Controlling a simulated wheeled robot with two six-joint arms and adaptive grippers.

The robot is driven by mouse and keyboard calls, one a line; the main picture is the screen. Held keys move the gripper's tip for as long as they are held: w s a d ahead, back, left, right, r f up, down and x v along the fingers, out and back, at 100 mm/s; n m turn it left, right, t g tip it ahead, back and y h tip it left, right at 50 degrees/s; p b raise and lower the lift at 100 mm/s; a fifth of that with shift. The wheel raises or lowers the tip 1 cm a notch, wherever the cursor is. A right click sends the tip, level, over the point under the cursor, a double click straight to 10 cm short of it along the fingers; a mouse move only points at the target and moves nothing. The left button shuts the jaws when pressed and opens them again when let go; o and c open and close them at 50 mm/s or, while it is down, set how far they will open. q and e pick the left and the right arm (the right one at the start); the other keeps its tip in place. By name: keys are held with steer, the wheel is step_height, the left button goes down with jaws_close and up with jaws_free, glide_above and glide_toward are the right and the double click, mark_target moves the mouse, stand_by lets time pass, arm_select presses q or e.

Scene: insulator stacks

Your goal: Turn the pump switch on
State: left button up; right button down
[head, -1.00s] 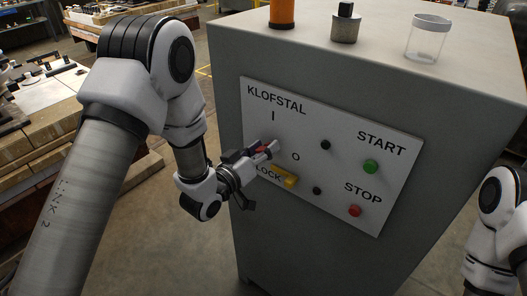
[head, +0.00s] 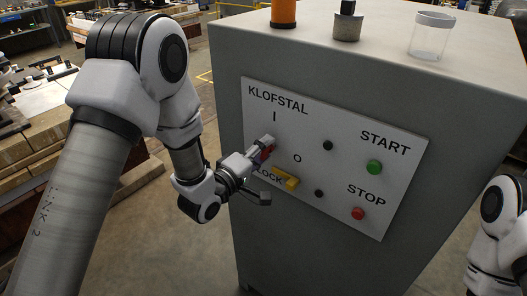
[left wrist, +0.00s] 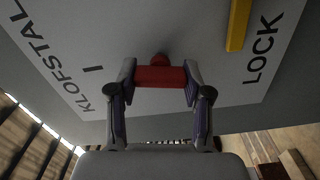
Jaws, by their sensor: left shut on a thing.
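The pump switch (head: 266,153) is a red handle on the white KLOFSTAL panel (head: 330,126), on the front of the grey cabinet. It sits between the I and O marks, left of centre. My left gripper (head: 264,148) is at the panel with its fingers on the handle, partly hiding it. In the left wrist view the red handle (left wrist: 160,77) lies crosswise between both fingertips, touching each, with its round mount at the panel behind. I cannot tell exactly which mark the handle points to. My right gripper is out of view.
A yellow lock piece (head: 286,178) sticks out just below the switch. A green START button (head: 374,167) and red STOP button (head: 358,213) are to the right. A clear jar (head: 431,37) and a metal weight (head: 347,24) stand on the cabinet (head: 300,60).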

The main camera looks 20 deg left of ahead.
arm_select(q)
steer(key=shift+n, duration=1.2)
steer(key=o, duration=1.2)
steer(key=shift+a, duration=0.1)
steer(key=v, duration=0.7)
steer(key=shift+s, duration=0.2)
